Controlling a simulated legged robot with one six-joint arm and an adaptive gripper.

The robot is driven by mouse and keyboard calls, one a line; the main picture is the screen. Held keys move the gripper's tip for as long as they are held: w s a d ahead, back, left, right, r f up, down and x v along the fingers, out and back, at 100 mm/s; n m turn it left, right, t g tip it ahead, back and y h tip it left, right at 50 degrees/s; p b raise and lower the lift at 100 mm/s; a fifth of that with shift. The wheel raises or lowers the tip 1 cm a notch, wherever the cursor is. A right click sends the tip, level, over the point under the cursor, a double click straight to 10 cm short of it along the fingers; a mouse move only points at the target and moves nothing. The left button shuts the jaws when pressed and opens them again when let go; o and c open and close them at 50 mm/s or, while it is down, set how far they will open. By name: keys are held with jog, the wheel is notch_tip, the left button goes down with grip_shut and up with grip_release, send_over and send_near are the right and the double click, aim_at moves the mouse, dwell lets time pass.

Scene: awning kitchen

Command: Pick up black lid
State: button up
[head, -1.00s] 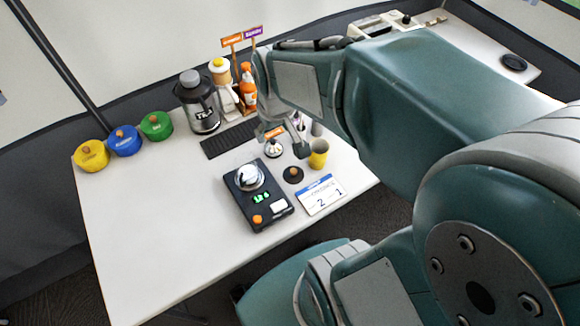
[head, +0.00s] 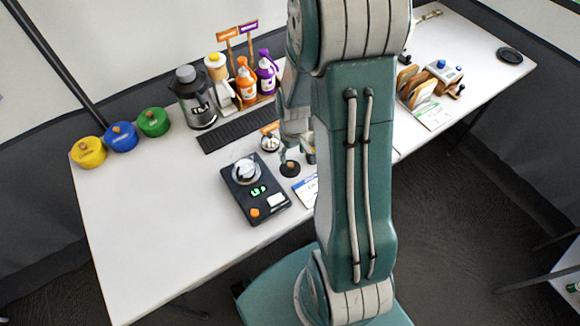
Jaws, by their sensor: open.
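A small round black lid with an orange-brown knob (head: 290,169) lies on the white table, just right of the black scale. My gripper (head: 291,152) is open and points down right by the lid, just behind or above its knob. Whether the fingers touch the knob is too small to tell. My arm hides the area right of the lid.
A white-topped item (head: 269,143) stands behind the lid. Yellow (head: 88,152), blue (head: 121,137) and green (head: 154,122) pots, a grinder (head: 193,97) and bottles (head: 246,82) line the back. The front left table is clear.

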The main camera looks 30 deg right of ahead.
aim_at(290, 164)
jog(key=shift+w+a+f, duration=0.15)
jog(key=shift+f, duration=1.35)
jog(key=shift+w+a+f, duration=0.1)
jog(key=shift+a+f, duration=0.05)
jog(key=shift+f, duration=1.3)
jog(key=shift+s, duration=0.1)
grip_shut()
